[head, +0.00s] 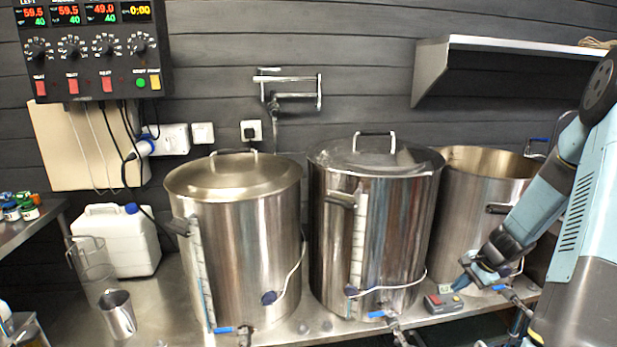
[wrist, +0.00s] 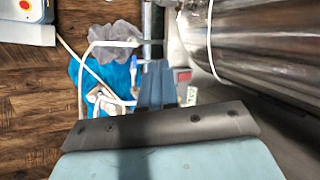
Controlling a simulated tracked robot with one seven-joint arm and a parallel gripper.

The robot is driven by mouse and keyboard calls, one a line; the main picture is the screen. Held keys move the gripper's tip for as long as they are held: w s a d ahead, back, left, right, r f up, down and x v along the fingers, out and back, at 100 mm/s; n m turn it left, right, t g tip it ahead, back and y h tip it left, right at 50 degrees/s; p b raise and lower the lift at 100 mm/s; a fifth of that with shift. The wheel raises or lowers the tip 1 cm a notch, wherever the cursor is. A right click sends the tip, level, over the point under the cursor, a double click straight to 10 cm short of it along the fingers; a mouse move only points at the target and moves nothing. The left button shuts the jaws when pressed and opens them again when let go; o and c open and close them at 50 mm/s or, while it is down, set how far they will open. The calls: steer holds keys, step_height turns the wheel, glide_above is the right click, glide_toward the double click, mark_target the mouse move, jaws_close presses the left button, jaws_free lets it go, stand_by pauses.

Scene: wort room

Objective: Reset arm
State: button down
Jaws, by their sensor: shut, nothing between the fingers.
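My light-blue arm (head: 537,208) reaches in from the right edge in the head view, slanting down and left. My gripper (head: 462,284) is at its lower end, in front of the right-hand open pot and just above a small grey box. In the wrist view my gripper (wrist: 156,78) shows its blue-grey fingers together, with nothing held. Whether the fingertips touch anything below is not clear.
A small grey button box (head: 443,302) lies on the steel bench close to my gripper. Three steel pots stand along the bench: a left lidded pot (head: 235,240), a middle lidded pot (head: 400,230) and a right open pot (head: 470,190). A shelf (head: 500,45) juts out above.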

steer(key=s+a+r+n+h, duration=0.1)
steer(key=s+a+r+n, duration=0.3)
steer(key=a+r, duration=0.55)
steer(key=s+a+r+n+h, duration=0.2)
steer(key=s+a+r+n, duration=0.25)
steer(key=r, duration=0.95)
steer(key=s+a+r+n+t, duration=0.1)
steer(key=s+a+r+n, duration=0.1)
steer(key=s+r, duration=0.3)
steer(key=s+a+r+n+t+h, duration=0.1)
steer(key=s+a+r, duration=0.3)
steer(key=s, duration=0.9)
steer(key=shift+s+a+r+n, duration=0.2)
steer(key=shift+a+r+n, duration=0.15)
steer(key=shift+r+n, duration=0.3)
steer(key=shift+s+f, duration=0.1)
